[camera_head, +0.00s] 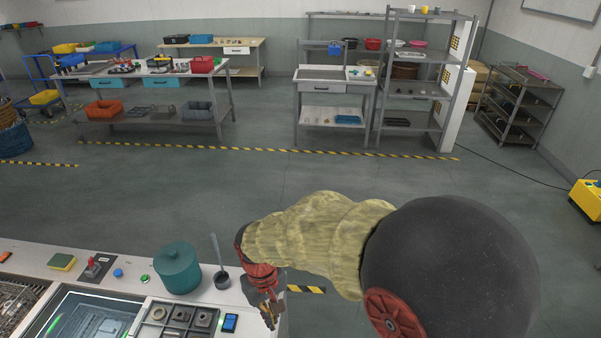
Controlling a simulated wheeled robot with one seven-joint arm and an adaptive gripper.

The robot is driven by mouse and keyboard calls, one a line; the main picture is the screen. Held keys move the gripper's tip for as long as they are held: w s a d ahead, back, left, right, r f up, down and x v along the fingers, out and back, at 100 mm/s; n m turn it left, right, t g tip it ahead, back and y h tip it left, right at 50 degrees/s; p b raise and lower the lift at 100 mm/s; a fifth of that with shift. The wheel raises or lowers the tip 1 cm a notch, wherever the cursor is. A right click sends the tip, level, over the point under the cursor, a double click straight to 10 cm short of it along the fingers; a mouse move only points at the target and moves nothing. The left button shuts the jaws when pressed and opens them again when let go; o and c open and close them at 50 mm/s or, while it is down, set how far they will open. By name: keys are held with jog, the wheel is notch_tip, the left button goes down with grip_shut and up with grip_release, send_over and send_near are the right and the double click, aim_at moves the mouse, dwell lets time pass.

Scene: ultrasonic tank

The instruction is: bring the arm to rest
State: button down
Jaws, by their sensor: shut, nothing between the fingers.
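My arm comes in from the right in the head view, with a large dark round part and a yellowish sleeve. My gripper (269,314) hangs at its end, pointing down, red and dark with brownish fingers. It is shut and empty, beside the right edge of the white bench (213,293). I cannot tell the exact gap to the bench edge.
A teal lidded pot (177,268) and a dark cup with a handle (221,280) stand left of my gripper. A blue device (230,322) lies close by. The ultrasonic tank (85,318) is at the lower left. Open floor (270,185) lies beyond the bench.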

jog(key=s+d+r+m+t+b, duration=0.2)
jog(key=s+d+b, duration=0.1)
jog(key=d, duration=0.6)
jog(key=s+d+r+m+t+b, duration=0.2)
jog(key=s+d+b, duration=0.2)
jog(key=d, duration=0.4)
jog(key=s+d+r+m+t+b, duration=0.2)
jog(key=d+b, duration=0.4)
jog(key=d, duration=0.3)
jog(key=shift+s+d+r+y, duration=0.3)
jog(key=shift+s+r, duration=0.2)
jog(key=shift+s, duration=0.6)
